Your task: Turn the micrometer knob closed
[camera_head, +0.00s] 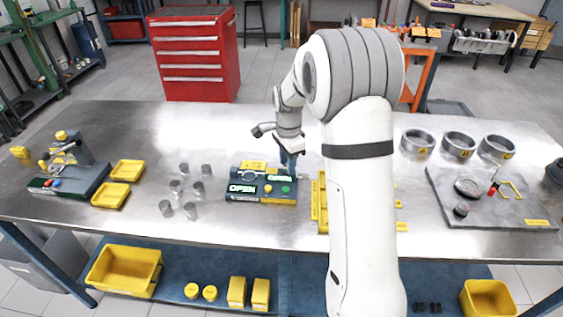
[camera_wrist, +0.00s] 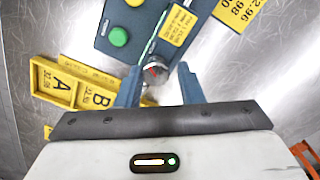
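The micrometer knob (camera_wrist: 155,71) is a small round metal knob with a red mark on its face. It sits at the edge of a dark blue-grey gauge box (camera_wrist: 185,12). In the head view the box (camera_head: 236,197) stands mid-table with an "OPEN" label, and my arm and gripper hide the knob. My gripper (camera_wrist: 159,74) has its two blue-grey fingers spread, one on each side of the knob. A narrow gap seems to show beside the knob, so contact is unclear. In the head view my gripper (camera_head: 289,160) is over the box's right end.
A green button (camera_wrist: 118,37) is on the box. Yellow A and B trays (camera_wrist: 55,84) lie close by. Several grey cylinders (camera_head: 176,187) stand left of the box. Metal rings (camera_head: 459,145) and a grey plate (camera_head: 450,205) are at the right.

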